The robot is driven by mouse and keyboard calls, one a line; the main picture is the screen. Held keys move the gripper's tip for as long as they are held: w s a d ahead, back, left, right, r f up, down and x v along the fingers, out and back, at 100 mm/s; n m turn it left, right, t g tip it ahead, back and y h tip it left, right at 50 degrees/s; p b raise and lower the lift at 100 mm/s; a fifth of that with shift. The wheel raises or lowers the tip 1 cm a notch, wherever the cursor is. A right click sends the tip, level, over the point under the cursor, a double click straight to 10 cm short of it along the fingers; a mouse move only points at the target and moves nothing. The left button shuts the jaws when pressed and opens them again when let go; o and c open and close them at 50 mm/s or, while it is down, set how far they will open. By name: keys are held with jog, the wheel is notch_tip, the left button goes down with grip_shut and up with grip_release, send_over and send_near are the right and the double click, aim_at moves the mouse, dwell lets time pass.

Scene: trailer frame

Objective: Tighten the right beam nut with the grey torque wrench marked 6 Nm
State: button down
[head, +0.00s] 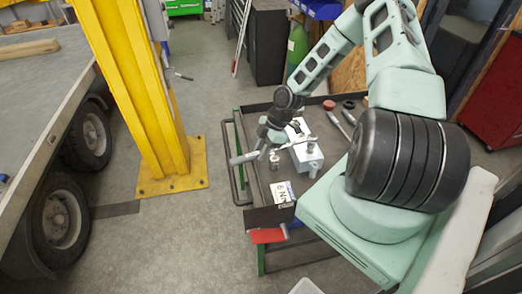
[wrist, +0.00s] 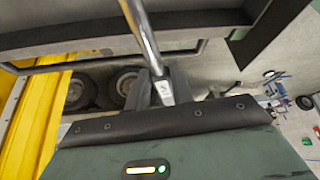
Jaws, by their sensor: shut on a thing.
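My gripper (head: 266,146) is above the left part of the tool trolley and is shut on a grey metal tool, which looks like the torque wrench (head: 244,157). A grey bar sticks out to the left of the jaws. In the wrist view its shiny shaft (wrist: 142,32) runs from the top edge down to the jaws (wrist: 158,88). A white card marked 6 Nm (head: 284,191) lies on the trolley's front left corner, below the held tool. I cannot make out any marking on the tool itself. I cannot pick out the right beam nut in either view.
The trolley (head: 255,217) also bears a light grey block (head: 305,150) and another wrench (head: 338,124). A yellow post (head: 133,95) stands on the floor between trolley and trailer (head: 38,90). Clear grey floor (head: 208,105) lies between post and trolley.

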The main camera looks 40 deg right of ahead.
jog(key=shift+r, duration=0.1)
jog(key=shift+r+p, duration=1.6)
jog(key=shift+r, duration=0.4)
jog(key=shift+f, duration=0.1)
jog(key=c, duration=2.1)
grip_release()
